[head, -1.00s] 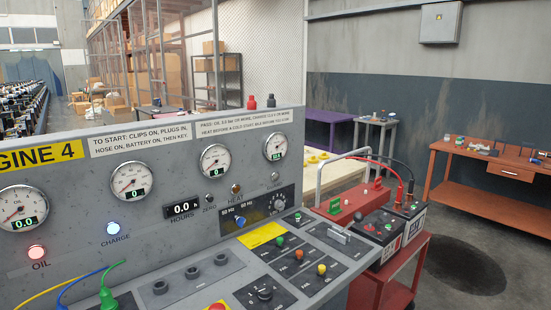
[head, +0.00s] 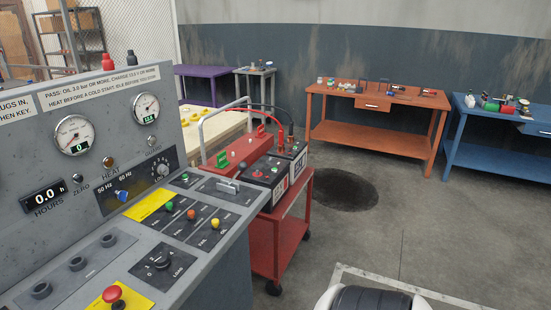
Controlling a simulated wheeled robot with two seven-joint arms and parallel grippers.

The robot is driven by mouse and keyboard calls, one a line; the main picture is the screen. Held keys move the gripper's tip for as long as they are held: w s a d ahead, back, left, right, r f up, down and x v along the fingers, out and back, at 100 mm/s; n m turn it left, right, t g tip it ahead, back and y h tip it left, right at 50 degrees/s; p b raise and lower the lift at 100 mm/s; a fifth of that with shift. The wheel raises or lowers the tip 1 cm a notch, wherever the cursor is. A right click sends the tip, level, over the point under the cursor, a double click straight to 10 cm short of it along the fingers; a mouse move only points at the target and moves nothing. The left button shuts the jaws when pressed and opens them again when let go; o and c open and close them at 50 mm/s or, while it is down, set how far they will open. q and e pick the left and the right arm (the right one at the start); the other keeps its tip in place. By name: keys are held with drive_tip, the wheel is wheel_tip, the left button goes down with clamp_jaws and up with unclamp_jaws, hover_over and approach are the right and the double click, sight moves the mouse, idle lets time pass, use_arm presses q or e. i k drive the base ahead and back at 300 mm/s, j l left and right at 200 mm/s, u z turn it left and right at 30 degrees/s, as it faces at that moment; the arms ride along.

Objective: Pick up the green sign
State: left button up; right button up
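Neither of my grippers is in view. A rounded white and black part at the bottom edge looks like part of my own body.
The grey control console (head: 190,270) fills the left. Beside it stands the red cart (head: 277,240) with batteries (head: 266,171). An orange table (head: 400,98) and a blue table (head: 475,150) stand along the back. The floor (head: 400,220) between is mostly clear, with a dark stain.

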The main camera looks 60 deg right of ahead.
sight(222, 160)
drive_tip(key=z, duration=1.65)
drive_tip(key=i+l+u, duration=0.15)
drive_tip(key=u, duration=0.25)
drive_tip(key=i+l+u, duration=0.1)
drive_tip(key=u, duration=0.3)
drive_tip(key=i+l+u, duration=0.1)
drive_tip(key=l+u, duration=0.15)
drive_tip(key=u, duration=0.15)
